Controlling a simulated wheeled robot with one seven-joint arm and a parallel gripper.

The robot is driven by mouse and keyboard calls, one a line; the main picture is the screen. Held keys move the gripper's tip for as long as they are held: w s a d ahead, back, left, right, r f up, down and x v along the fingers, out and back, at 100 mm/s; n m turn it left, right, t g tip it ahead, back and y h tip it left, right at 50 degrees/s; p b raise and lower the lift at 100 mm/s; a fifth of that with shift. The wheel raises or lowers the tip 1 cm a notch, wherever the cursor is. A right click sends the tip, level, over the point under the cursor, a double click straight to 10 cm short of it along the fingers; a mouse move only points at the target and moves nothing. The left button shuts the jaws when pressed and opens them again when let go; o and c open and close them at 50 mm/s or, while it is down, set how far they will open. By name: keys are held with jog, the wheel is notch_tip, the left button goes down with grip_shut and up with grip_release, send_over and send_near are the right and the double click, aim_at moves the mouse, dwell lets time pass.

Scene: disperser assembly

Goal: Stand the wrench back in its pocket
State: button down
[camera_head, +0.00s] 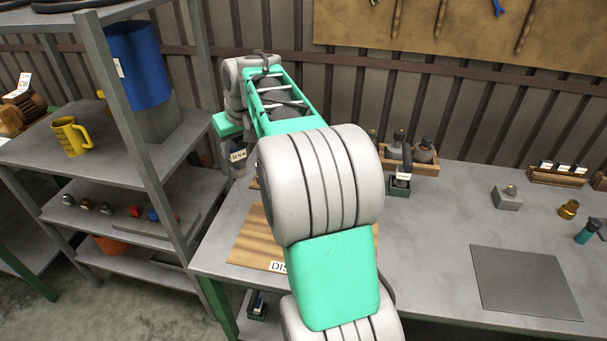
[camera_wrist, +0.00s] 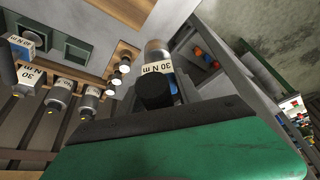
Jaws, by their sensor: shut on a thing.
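The wrench (camera_wrist: 161,60) is a grey cylinder with a blue patch, a black end and a white "30 N m" label. It is held in my gripper (camera_wrist: 165,108), whose green finger fills the bottom of the wrist view. In the head view the wrench (camera_head: 238,160) hangs below the green gripper part (camera_head: 228,125), left of the bench's back area. Dark green square pockets (camera_wrist: 75,50) show at upper left in the wrist view; I cannot tell which is the wrench's.
Similar labelled tools (camera_wrist: 62,95) stand near the pockets. A shelf (camera_head: 130,165) with a yellow mug (camera_head: 70,137) is close on the left.

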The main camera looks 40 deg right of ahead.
jog(key=w+d+f+p, duration=0.1)
jog(key=d+f, duration=0.2)
jog(key=d, duration=0.9)
jog(key=d+f, duration=0.2)
jog(key=d, duration=1.1)
notch_tip(320, 180, down, 10)
jog(key=p, duration=0.1)
jog(key=shift+m, duration=0.3)
jog(key=shift+a+f, duration=0.1)
jog(key=shift+f, duration=0.2)
jog(key=c, duration=0.9)
grip_release()
jog(key=shift+o, duration=0.2)
